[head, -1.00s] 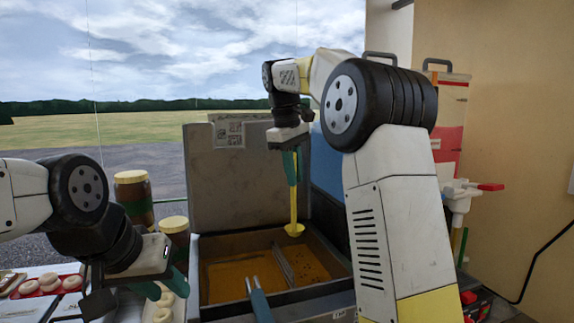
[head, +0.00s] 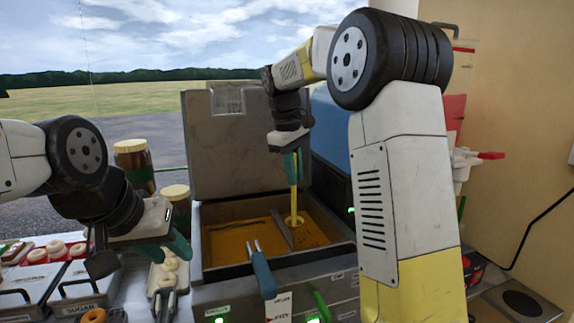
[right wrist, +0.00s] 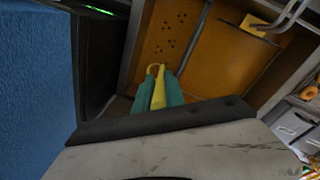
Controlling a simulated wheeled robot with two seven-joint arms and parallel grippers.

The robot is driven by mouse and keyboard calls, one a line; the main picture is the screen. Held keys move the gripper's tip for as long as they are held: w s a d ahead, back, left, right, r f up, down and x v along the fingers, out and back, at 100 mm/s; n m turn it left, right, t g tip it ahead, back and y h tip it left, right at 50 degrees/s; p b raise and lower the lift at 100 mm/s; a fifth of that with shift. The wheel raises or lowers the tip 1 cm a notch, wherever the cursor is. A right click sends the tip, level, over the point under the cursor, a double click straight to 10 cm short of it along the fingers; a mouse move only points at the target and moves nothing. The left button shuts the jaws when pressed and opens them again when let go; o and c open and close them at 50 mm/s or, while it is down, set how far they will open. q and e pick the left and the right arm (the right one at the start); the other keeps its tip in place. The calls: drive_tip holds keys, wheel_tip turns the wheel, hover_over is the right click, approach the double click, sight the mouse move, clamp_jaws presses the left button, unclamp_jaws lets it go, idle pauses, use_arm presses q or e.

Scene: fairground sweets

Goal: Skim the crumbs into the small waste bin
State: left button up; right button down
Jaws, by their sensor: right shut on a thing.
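My right gripper (head: 292,148) is shut on the yellow skimmer (head: 294,190), which hangs upright over the fryer. The skimmer's round head is in the right-hand bay of the fryer (head: 222,282), at about oil level; I cannot tell if it touches the oil. In the right wrist view my right gripper (right wrist: 157,92) has its green fingers around the yellow handle (right wrist: 159,85). Dark crumbs (right wrist: 165,42) lie scattered in the amber oil (right wrist: 180,25). My left gripper (head: 172,250) is open and empty, left of the fryer. I cannot make out the small waste bin.
A raised grey lid (head: 235,145) stands behind the fryer. A blue-handled tool (head: 262,272) sticks up at its front edge. Brown jars (head: 132,160) and a tray of doughnuts (head: 165,290) are to the left. A grey plate with a dark round centre (head: 520,303) is at lower right.

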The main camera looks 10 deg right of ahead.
drive_tip(key=shift+s+d, duration=1.45)
drive_tip(key=shift+s, duration=6.05)
wheel_tip(320, 180, up, 14)
drive_tip(key=shift+s+f, duration=0.2)
drive_tip(key=shift+s+d, duration=0.1)
